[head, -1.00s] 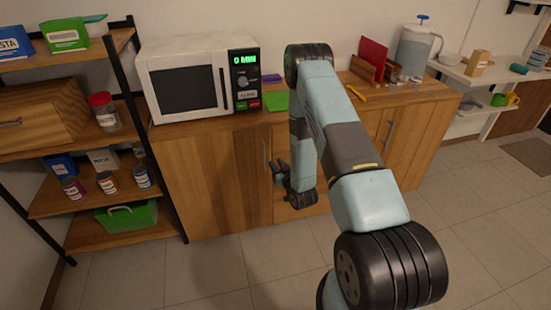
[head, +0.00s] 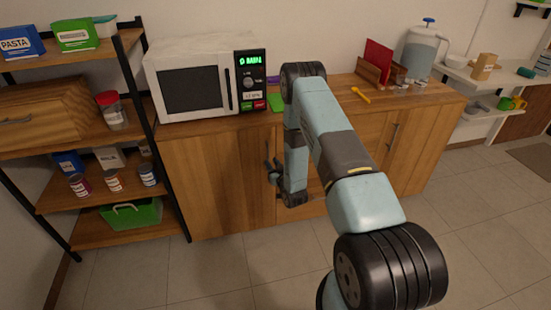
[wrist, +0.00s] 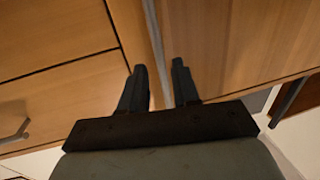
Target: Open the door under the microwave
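The wooden door (head: 212,185) under the microwave (head: 207,77) is shut in the head view. Its metal bar handle (wrist: 154,35) runs into the gap between my fingers in the wrist view. My gripper (head: 270,174) is at the door's right edge in the head view, where it hides part of the handle. In the wrist view my gripper (wrist: 161,78) is open, with one finger on each side of the bar and visible space between them. Whether either finger touches the bar is unclear.
Drawers (wrist: 50,50) lie beside the door. A shelf rack (head: 95,190) with jars and boxes stands close on the left. A yellow item (head: 361,95) and a pitcher (head: 416,50) are on the counter. The tiled floor (head: 230,275) in front is clear.

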